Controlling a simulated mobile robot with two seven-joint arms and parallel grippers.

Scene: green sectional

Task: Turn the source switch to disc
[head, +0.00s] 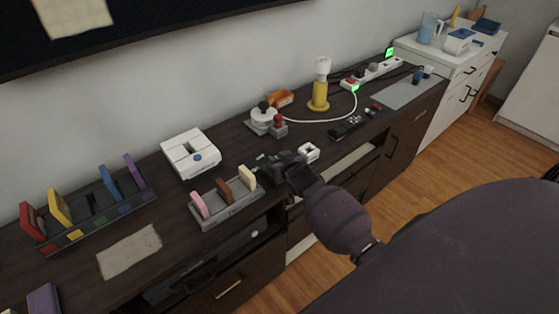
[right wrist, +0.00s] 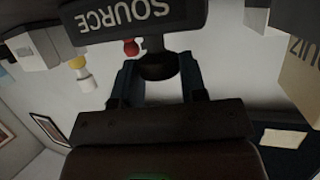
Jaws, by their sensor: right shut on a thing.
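The source switch shows in the right wrist view as a dark block (right wrist: 105,22) with an upside-down white "SOURCE" label. A dark round knob (right wrist: 160,68) sits beside the label. My right gripper (right wrist: 160,80) is shut on this knob, one finger on each side. In the head view my right gripper (head: 272,164) is at the front of the dark cabinet top, between the grey card holder and a small white square item. It mostly hides the switch there. No disc marking can be read, so I cannot tell the knob's setting. My left gripper is not in view.
The grey holder (head: 232,212) with pink, brown and cream cards stands just left of the gripper. The small white square item (head: 308,151) is close on the right. A black remote (head: 345,128), yellow bottle (head: 320,90) and joystick unit (head: 263,117) stand farther back.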

